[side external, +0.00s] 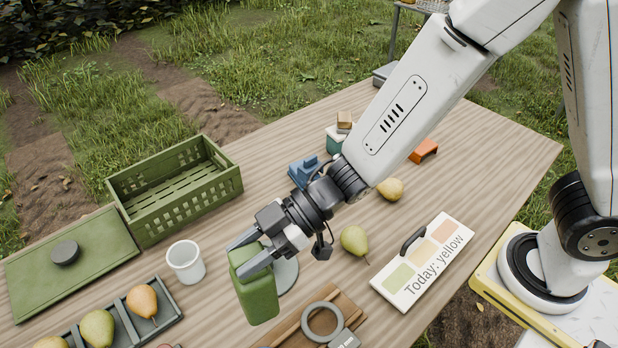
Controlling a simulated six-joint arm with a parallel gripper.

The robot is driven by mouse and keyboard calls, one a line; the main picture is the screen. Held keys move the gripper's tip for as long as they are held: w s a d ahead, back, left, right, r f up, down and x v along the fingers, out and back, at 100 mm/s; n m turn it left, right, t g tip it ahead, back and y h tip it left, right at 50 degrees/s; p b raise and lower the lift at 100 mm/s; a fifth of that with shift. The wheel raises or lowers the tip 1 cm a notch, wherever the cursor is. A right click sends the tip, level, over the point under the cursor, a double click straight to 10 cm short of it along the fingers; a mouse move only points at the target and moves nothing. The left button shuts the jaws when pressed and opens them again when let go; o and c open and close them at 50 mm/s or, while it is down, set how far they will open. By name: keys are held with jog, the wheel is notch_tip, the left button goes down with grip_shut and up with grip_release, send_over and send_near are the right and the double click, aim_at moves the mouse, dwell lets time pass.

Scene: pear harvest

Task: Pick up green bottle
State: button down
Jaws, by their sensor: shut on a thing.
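The green bottle (257,296) is a squarish, canister-like thing in the side external view, at the lower middle of the table. My gripper (248,257) comes in from the upper right and is shut on the upper part of the bottle, with a finger on either side. The bottle looks close to upright. I cannot tell whether its base touches the table. Its top is partly hidden by my fingers.
A grey disc (287,273) lies right behind the bottle. A white cup (186,262) stands to its left, a wooden board (345,302) to its right. A green crate (180,205), pear tray (170,321), loose pear (354,240) and sign (425,262) surround it.

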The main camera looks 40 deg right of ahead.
jog(key=shift+s+d+r, duration=0.35)
jog(key=shift+s+d, duration=0.1)
jog(key=shift+s, duration=0.15)
jog(key=shift+s+d+r, duration=0.35)
jog(key=shift+s+d, duration=0.1)
jog(key=shift+s, duration=0.1)
jog(key=shift+w, duration=0.1)
